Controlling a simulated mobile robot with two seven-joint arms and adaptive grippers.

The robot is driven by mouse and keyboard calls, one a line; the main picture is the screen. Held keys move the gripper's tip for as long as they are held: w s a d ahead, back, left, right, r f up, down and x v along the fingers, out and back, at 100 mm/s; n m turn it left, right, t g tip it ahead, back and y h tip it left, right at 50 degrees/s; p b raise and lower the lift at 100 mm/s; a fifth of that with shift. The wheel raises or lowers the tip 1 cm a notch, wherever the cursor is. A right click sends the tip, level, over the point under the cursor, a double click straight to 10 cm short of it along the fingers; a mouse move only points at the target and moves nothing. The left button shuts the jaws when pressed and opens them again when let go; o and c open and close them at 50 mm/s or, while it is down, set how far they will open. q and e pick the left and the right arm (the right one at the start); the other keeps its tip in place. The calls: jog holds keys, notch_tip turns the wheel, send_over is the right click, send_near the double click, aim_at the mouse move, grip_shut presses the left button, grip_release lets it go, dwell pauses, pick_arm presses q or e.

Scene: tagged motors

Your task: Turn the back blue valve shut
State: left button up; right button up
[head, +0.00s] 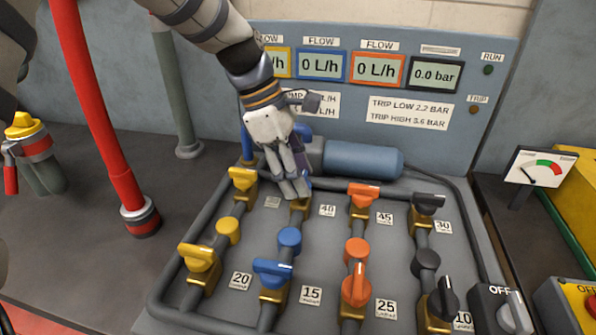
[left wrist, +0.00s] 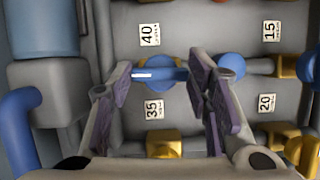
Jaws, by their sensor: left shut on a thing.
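The back blue valve is mostly hidden behind my left gripper (head: 294,190) in the head view. Only a bit of its blue handle (head: 308,183) and its brass body (head: 299,203) shows there. In the left wrist view the blue handle (left wrist: 158,75) lies between the two fingers of my left gripper (left wrist: 161,82), spanning from one to the other, roughly in line with its pipe. The gripper is shut on the handle. The front blue valve (head: 272,271) stands nearer on the same line, beyond a round blue fitting (head: 289,240). My right gripper is not in view.
Yellow valves (head: 243,179) stand left of the blue line, orange valves (head: 363,195) and black valves (head: 427,204) to its right. A blue motor (head: 362,160) lies behind. A red pipe (head: 98,110) rises at left. The display panel (head: 455,140) stands at the back.

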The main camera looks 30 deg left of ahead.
pick_arm(q)
jog(key=m+g, duration=0.1)
jog(key=m, duration=0.2)
jog(key=shift+w+f+m+g, duration=0.1)
jog(key=shift+m+g, duration=0.2)
jog(key=shift+m, duration=0.1)
jog(key=m+g, duration=0.1)
jog(key=m, duration=0.3)
jog(key=shift+w+f+m+g+b, duration=0.1)
jog(key=shift+m+g+b, duration=0.2)
jog(key=shift+g+b, duration=0.1)
jog(key=m, duration=0.2)
jog(key=m+g+y, duration=0.1)
jog(key=m, duration=0.1)
jog(key=shift+d+m+y+b, duration=0.1)
jog(key=shift+m+y+b, duration=0.2)
jog(key=shift+w+d+m+g+y, duration=0.1)
jog(key=shift+m+g+y, duration=0.25)
jog(key=shift+m, duration=0.75)
jog(key=shift+m+g+y, duration=0.15)
jog(key=shift+m+y, duration=0.3)
jog(key=shift+m, duration=0.65)
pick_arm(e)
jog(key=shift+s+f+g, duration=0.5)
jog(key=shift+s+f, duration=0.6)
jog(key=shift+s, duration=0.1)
pick_arm(q)
jog(key=o, duration=1.2)
jog(key=shift+c, duration=0.2)
jog(key=shift+r, duration=0.25)
